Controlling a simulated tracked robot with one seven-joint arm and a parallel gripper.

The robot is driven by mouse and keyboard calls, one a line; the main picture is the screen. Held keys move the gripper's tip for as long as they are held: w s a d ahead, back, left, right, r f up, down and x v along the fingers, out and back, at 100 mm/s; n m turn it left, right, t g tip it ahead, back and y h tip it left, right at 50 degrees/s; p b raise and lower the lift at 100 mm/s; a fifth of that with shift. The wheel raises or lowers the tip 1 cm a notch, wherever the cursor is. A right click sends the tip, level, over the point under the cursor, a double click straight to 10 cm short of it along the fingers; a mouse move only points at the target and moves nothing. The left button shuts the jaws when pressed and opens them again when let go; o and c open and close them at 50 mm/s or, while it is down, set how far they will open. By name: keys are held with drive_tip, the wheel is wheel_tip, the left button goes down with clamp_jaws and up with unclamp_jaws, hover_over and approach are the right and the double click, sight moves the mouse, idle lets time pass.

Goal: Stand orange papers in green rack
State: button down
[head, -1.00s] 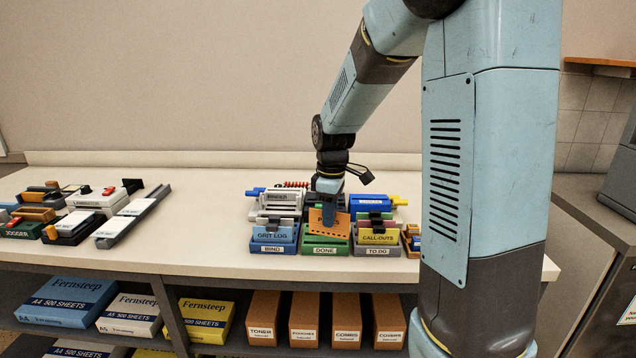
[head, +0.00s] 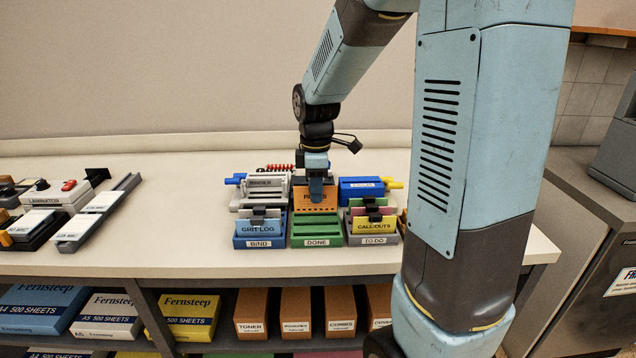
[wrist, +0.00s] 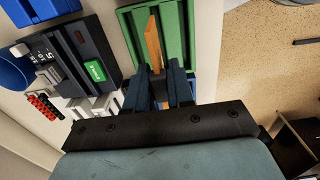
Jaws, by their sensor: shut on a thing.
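The orange papers (head: 316,201) stand nearly level and upright at the back of the green rack (head: 317,229), which is labelled DONE. My gripper (head: 316,184) is shut on their top edge from above. In the wrist view the orange papers (wrist: 153,45) show edge-on between the fingers (wrist: 163,85), over the green rack (wrist: 182,25). The front steps of the green rack are bare. I cannot tell whether the papers' lower edge sits in a slot.
A blue rack (head: 259,242) labelled BIND with blue papers stands at left. A grey rack (head: 373,240) labelled TO DO with yellow and pink papers stands at right. Binding machines (head: 266,188) and a blue device (head: 361,188) stand close behind. The counter's front strip is clear.

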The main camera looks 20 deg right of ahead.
sight(316, 209)
drive_tip(key=shift+f, duration=3.05)
drive_tip(key=c, duration=0.9)
unclamp_jaws()
drive_tip(key=shift+r, duration=4.55)
